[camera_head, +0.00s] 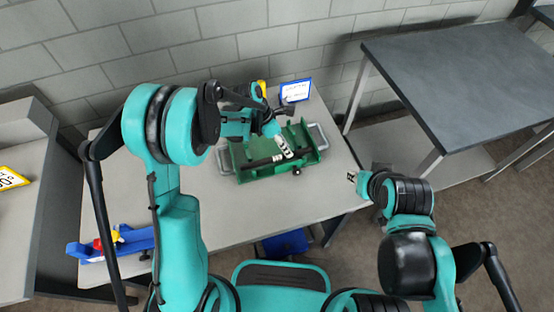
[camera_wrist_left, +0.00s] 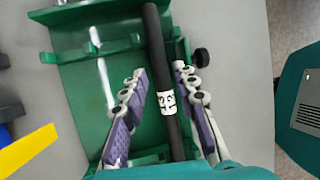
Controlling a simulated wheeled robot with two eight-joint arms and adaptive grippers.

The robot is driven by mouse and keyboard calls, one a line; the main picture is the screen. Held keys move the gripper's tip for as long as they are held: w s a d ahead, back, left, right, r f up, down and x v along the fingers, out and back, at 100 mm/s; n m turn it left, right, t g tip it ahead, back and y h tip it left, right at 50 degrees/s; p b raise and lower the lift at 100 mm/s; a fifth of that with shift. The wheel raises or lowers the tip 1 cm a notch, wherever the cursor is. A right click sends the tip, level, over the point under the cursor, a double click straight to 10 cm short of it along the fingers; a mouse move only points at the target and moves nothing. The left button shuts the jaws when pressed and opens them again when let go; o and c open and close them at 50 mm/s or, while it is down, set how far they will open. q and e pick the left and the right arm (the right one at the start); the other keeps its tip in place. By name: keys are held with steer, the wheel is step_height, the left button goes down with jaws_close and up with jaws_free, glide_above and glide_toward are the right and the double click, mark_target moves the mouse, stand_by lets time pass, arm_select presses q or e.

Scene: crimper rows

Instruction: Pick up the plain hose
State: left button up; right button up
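A black hose (camera_wrist_left: 155,40) with a white marked band (camera_wrist_left: 166,103) lies across a green tray-like fixture (camera_wrist_left: 75,25). It is the only hose I can make out. In the head view the hose (camera_head: 258,162) is partly covered by my left gripper (camera_head: 285,152). In the left wrist view the left gripper (camera_wrist_left: 159,71) is open, with one finger on each side of the hose. I cannot tell whether either finger touches it. My right gripper (camera_head: 352,177) is right of the table, away from the fixture; its finger opening is too small to judge.
The fixture has grey side handles (camera_head: 319,135) and stands on a grey table (camera_head: 225,215). A blue-framed sign (camera_head: 296,91) and a yellow object (camera_head: 261,88) are behind it. A blue holder (camera_head: 130,242) is front left. A dark-topped bench (camera_head: 465,80) stands right.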

arm_select(q)
steer(key=x, duration=0.2)
steer(key=shift+d+f, duration=0.1)
steer(key=shift+f, duration=0.15)
steer(key=shift+r, duration=0.1)
jaws_close()
